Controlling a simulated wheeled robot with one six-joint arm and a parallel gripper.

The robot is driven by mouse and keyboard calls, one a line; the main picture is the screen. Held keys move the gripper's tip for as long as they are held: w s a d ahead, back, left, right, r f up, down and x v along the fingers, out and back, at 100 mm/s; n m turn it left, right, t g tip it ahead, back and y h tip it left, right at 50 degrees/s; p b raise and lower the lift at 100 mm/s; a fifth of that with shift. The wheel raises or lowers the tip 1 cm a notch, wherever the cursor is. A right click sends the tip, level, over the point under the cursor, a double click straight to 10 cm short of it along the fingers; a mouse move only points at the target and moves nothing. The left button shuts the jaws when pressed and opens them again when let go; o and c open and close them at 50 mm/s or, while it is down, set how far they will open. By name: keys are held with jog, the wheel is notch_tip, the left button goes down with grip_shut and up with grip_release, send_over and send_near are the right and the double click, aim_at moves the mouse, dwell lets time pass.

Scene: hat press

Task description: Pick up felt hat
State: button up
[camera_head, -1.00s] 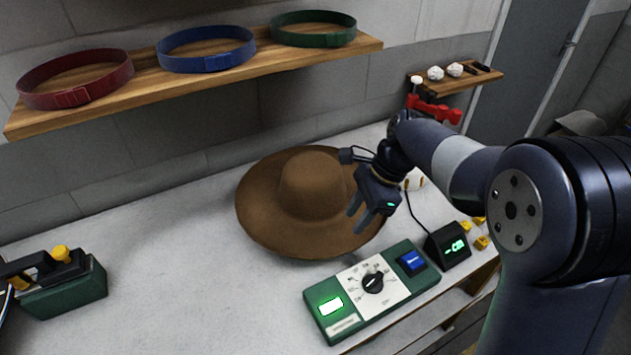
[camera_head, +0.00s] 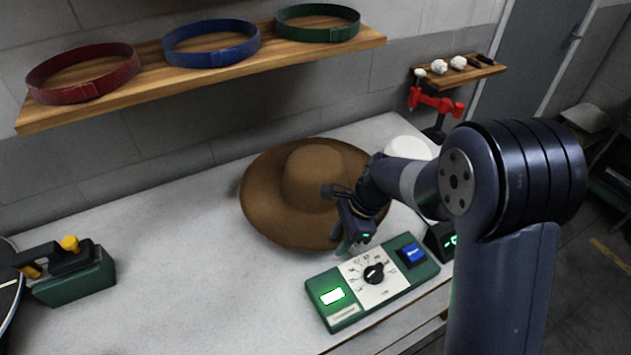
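The brown felt hat (camera_head: 313,175) lies brim down on the pale worktable, with a round crown and a wide brim. My gripper (camera_head: 343,246) is at the front right edge of the brim, pointing down toward the table. It covers part of the brim's right side. The fingers are small and dark here, and I cannot tell whether the brim is between them or how far apart they are. The hat sits flat, not visibly lifted.
A green control box (camera_head: 372,285) with a dial stands just in front of the hat. A green block with a black handle (camera_head: 75,277) is at the left. A wooden shelf (camera_head: 200,84) with red, blue and green bands hangs above. The table's left middle is clear.

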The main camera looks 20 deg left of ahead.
jog(key=shift+c, duration=0.2)
grip_shut()
jog(key=shift+r, duration=0.15)
notch_tip(320, 180, up, 18)
jog(key=b, duration=0.1)
dwell(0.6)
dwell(1.1)
